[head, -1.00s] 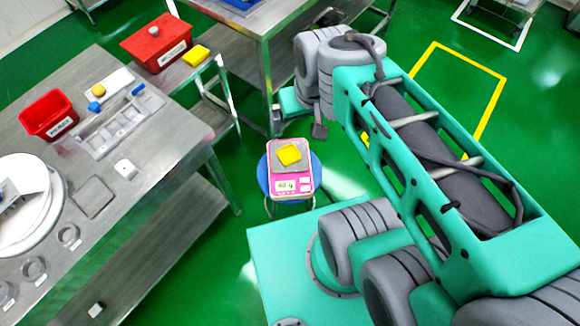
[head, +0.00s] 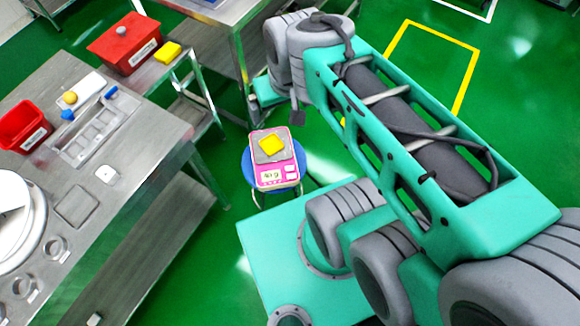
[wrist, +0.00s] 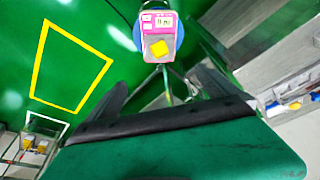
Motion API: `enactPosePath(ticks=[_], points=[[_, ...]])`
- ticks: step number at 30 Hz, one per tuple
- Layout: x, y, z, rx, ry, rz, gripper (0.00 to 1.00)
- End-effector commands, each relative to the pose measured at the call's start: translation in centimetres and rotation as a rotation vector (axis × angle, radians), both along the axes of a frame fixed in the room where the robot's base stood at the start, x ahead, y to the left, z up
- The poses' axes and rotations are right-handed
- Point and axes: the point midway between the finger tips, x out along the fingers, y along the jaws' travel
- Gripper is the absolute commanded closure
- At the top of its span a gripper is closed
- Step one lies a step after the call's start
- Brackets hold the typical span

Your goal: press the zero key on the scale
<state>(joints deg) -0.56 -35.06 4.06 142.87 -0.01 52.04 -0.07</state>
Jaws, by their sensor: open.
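The scale (head: 270,180) is pink with a grey pan, a small lit display and pale keys on its front edge. It also shows in the wrist view (wrist: 148,36), near the top, with its display and keys on the far side. A yellow block (head: 271,146) rests on the pan. Which pale key is zero is too small to read. My gripper (wrist: 165,92) is open and empty in the wrist view, its two dark fingers apart and short of the scale. In the head view its dark tip (head: 297,117) shows just beyond and right of the scale, apart from it.
The scale stands on a round blue stool (head: 250,168). A steel table (head: 150,165) with trays and a red bin (head: 24,126) is at left.

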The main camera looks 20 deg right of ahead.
Motion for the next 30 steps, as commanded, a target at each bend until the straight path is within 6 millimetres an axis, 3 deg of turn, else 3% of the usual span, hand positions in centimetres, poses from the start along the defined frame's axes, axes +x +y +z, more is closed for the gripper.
enactPosePath(ticks=[30], points=[[0.00, 0.00, 0.00, 0.000, 0.000, 0.000, 0.86]])
